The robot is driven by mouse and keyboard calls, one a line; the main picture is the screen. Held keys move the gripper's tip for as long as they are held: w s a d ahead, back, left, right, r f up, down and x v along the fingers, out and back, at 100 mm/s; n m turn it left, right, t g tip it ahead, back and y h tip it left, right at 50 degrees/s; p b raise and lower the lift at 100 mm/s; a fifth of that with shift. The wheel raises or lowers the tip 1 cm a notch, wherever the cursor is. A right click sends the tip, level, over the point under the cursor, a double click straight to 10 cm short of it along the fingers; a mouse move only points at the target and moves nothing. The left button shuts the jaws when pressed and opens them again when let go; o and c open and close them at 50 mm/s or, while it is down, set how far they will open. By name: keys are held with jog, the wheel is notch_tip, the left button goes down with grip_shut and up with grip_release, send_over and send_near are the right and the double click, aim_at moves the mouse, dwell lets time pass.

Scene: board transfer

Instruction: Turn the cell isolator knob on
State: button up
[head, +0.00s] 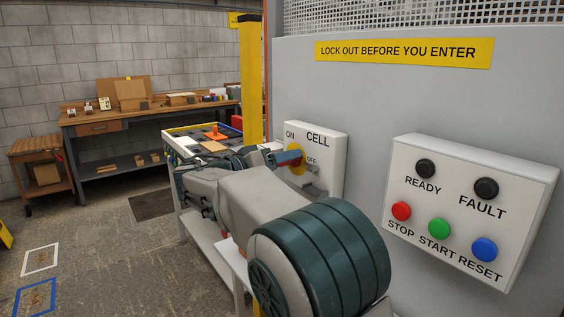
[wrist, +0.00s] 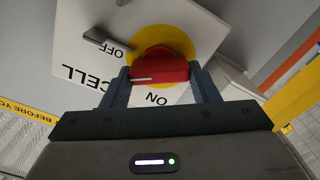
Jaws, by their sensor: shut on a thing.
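The cell isolator is a white box (head: 327,150) marked CELL, ON and OFF on the grey cabinet wall. Its red knob (wrist: 160,70) sits on a yellow disc (wrist: 181,42). In the wrist view the knob's grip lies crosswise. Its white mark points left, between the words OFF and ON. My gripper (wrist: 163,77) is shut on the knob, one dark finger on each side. In the head view my gripper (head: 278,158) reaches the knob from the left. My arm and the fingers hide part of the knob and disc there.
A grey tab (head: 311,189) juts from the box near OFF. A panel (head: 470,205) with STOP, START and RESET buttons is to the right. A yellow post (head: 250,80) stands left of the cabinet. A workbench (head: 100,117) and open floor lie at left.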

jog(key=shift+w+a+f+n+p, duration=0.1)
jog(key=shift+n+p, duration=1.1)
jog(key=shift+n, duration=1.65)
jog(key=shift+f+n+p, duration=0.1)
jog(key=shift+n+p, duration=1.05)
jog(key=shift+n, duration=1.7)
jog(key=o, duration=1)
jog(key=b+v, duration=0.1)
jog(key=v, duration=1.3)
